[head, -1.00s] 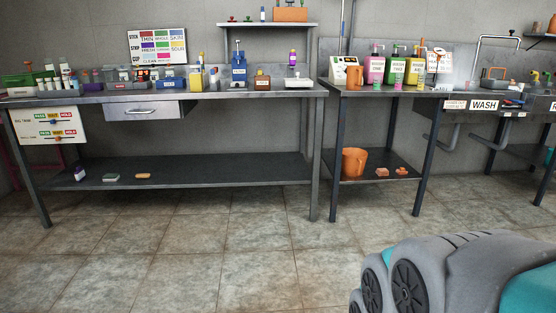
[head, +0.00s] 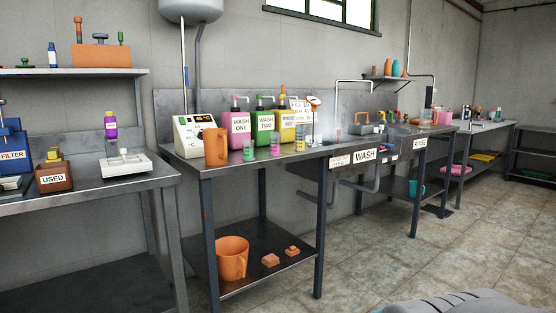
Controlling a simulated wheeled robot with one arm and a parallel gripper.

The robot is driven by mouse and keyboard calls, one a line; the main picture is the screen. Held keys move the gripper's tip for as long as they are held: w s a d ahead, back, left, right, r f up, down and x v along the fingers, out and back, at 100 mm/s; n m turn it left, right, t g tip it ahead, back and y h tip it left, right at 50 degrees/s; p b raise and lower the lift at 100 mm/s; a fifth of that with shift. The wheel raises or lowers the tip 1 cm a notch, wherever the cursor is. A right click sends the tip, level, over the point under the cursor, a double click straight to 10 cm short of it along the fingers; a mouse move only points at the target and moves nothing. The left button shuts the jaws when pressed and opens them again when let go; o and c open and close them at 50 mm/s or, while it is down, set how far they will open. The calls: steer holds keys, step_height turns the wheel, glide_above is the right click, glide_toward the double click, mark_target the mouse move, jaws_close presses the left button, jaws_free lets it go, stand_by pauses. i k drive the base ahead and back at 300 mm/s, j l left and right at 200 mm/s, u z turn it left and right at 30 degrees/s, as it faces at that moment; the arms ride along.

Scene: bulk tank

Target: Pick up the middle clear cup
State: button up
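Three small clear cups stand in a row on the metal wash table (head: 222,169). The left cup (head: 248,150) is in front of the pink WASH ONE container (head: 238,128). The middle clear cup (head: 275,144) is in front of the green WASH TWO container (head: 265,128). The right cup (head: 300,138) is in front of the yellow container (head: 288,130). All three cups look upright, with colour showing on or through them. They are small, and whether they hold liquid I cannot tell. My gripper is not in view.
An orange jug (head: 215,147) stands left of the cups, near a white control box (head: 189,134). The sink marked WASH (head: 364,155) is to the right. A lower shelf holds an orange bucket (head: 231,258). The floor (head: 385,250) in front is clear.

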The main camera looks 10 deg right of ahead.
mark_target(275, 137)
steer(key=i+l+z, duration=0.15)
steer(key=i+z, duration=0.15)
steer(key=i, duration=0.15)
steer(key=i+z, duration=0.3)
steer(key=i, duration=0.15)
